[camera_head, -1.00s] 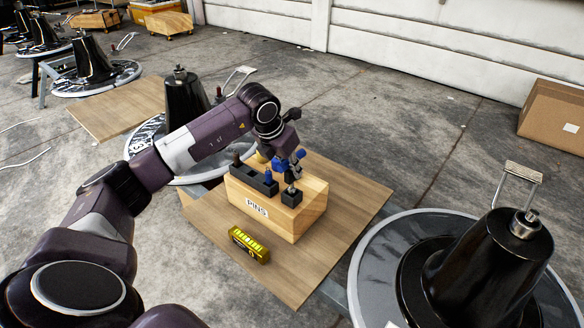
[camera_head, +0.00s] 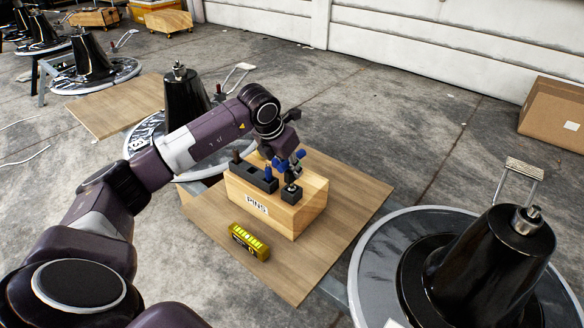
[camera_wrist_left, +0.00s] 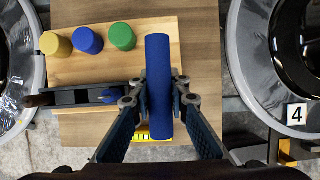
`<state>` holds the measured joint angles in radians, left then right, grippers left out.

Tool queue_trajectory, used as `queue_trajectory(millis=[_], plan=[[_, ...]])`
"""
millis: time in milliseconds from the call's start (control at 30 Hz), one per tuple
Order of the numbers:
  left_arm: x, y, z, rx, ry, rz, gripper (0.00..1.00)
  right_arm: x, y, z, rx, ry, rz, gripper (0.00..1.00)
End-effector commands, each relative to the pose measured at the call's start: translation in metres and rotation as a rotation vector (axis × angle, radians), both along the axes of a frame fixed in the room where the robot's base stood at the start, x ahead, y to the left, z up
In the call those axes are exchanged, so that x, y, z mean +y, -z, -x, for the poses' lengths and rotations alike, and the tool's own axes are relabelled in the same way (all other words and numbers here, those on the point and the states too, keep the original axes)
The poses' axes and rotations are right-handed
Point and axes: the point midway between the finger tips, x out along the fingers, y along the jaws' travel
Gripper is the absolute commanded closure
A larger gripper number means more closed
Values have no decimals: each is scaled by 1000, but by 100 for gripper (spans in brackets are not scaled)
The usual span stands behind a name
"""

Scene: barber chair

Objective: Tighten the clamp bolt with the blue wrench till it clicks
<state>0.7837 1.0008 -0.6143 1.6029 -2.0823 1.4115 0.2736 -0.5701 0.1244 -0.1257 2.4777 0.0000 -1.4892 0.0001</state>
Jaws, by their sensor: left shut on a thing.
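In the left wrist view the wrench's thick blue handle (camera_wrist_left: 159,85) stands between the two fingers. A small black block (camera_head: 289,199) with a metal bolt-like piece (camera_head: 292,189) sits on the wooden block, just under the gripper. The wrench's working end is too small and covered to tell whether it is on the bolt. My right gripper is not in view.
A black rack (camera_head: 254,177) holds pegs beside the small black block. Yellow (camera_wrist_left: 55,44), blue (camera_wrist_left: 87,41) and green (camera_wrist_left: 122,37) caps show in the wrist view. Black chair bases (camera_head: 480,265) stand around.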

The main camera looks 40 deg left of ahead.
Motion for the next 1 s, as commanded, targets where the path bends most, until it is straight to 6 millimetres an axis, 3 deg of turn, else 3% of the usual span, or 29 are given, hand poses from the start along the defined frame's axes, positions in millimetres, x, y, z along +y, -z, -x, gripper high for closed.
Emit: queue_trajectory(millis=[400,433,600,867,1000], plan=[[0,1,-1,-3,0,0,100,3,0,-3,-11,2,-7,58],[0,1,-1,-3,0,0,81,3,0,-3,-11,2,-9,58],[0,1,0,-2,0,0,64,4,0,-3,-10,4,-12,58],[0,2,1,2,0,0,64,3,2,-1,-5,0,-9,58],[1,-8,4,-1,-1,-2,64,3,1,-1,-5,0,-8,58]])
